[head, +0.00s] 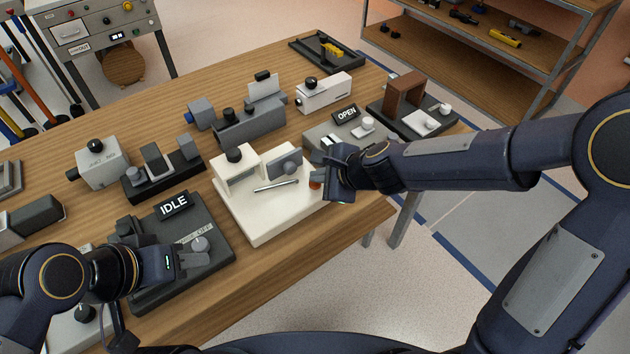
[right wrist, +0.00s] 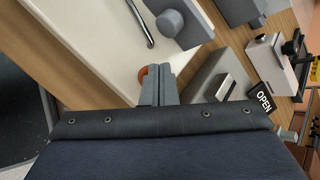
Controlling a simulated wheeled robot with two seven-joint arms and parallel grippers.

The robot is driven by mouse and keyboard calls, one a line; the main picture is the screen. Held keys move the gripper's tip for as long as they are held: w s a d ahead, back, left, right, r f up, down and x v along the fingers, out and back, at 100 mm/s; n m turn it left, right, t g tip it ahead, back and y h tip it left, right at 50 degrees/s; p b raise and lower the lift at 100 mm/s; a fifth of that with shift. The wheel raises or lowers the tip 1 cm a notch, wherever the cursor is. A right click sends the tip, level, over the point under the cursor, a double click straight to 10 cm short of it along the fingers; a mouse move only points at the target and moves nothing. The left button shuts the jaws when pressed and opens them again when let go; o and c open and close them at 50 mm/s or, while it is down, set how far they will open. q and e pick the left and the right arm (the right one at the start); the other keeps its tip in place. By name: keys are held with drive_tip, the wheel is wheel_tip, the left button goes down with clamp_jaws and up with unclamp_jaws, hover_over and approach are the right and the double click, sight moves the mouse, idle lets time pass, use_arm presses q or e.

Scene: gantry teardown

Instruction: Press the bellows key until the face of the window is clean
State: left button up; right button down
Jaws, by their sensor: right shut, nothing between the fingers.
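A white device (head: 262,213) stands in the middle of the bench. It carries a grey block with a round disc (head: 286,165) and a thin metal rod (head: 276,186). A small orange key (head: 315,183) sits at its right edge and also shows in the right wrist view (right wrist: 143,74). I cannot tell for sure which part is the window, or whether its face is clean. My right gripper (head: 326,182) is shut and empty, its fingertips right beside the orange key; contact is unclear. My left gripper (head: 192,258) is over the dark IDLE device, its jaws unclear.
The dark device with the IDLE sign (head: 173,206) stands left of the white one. A grey device with the OPEN sign (head: 345,114) is close behind my right gripper. Several other devices fill the bench; bare wood (head: 310,232) shows at its front edge.

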sight(320, 185)
drive_tip(key=shift+f, duration=0.3)
idle(0.5)
drive_tip(key=shift+r+p, duration=0.7)
drive_tip(key=shift+r, duration=0.25)
wheel_tip(320, 185, up, 5)
drive_tip(key=p, duration=0.5)
drive_tip(key=shift+r, duration=0.1)
idle(0.4)
